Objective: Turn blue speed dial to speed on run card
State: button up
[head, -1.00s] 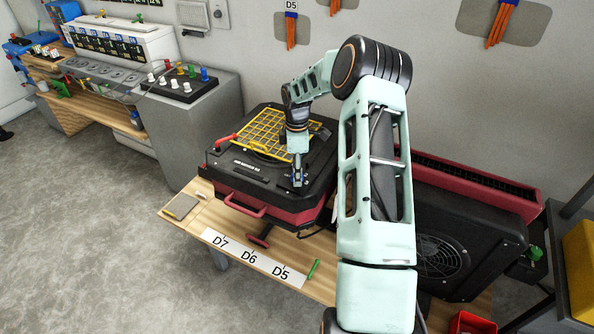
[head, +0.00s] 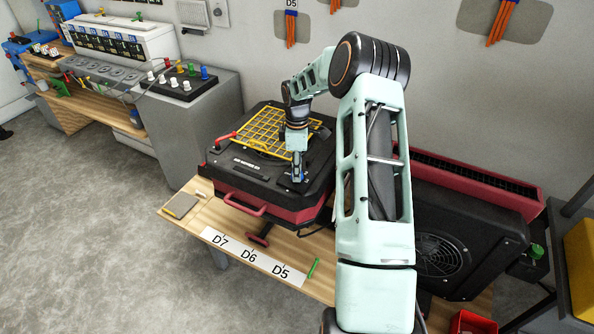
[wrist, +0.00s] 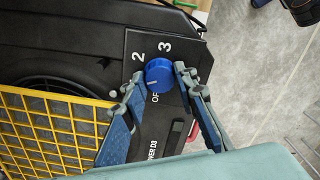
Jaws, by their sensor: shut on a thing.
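The blue speed dial (wrist: 159,76) sits on a small black panel in the wrist view, with the figures 2 and 3 and a partly covered OFF around it. A short pale mark on the dial points roughly left in that view. My gripper (wrist: 161,78) has one blue-grey finger on each side of the dial and is shut on it. In the head view my gripper (head: 298,174) is down at the right front of the black and red machine (head: 235,168), where it hides the dial. No readable run card shows; a small tan pad (head: 180,206) lies at the bench's left end.
A yellow grid (head: 265,131) lies on the machine top beside my gripper, with a red handle at its left. The wooden bench (head: 211,211) carries D7, D6 and D5 labels and a green pen (head: 313,268). A black fan unit (head: 450,235) stands at right.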

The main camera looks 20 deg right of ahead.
jog(key=m+b, duration=0.3)
jog(key=m, duration=0.3)
jog(key=shift+f, duration=0.1)
jog(key=m+b, duration=0.2)
jog(key=m, duration=0.9)
jog(key=shift+b, duration=0.4)
jog(key=m, duration=0.6)
jog(key=o, duration=1.2)
jog(key=shift+c, duration=0.2)
jog(key=shift+r, duration=0.2)
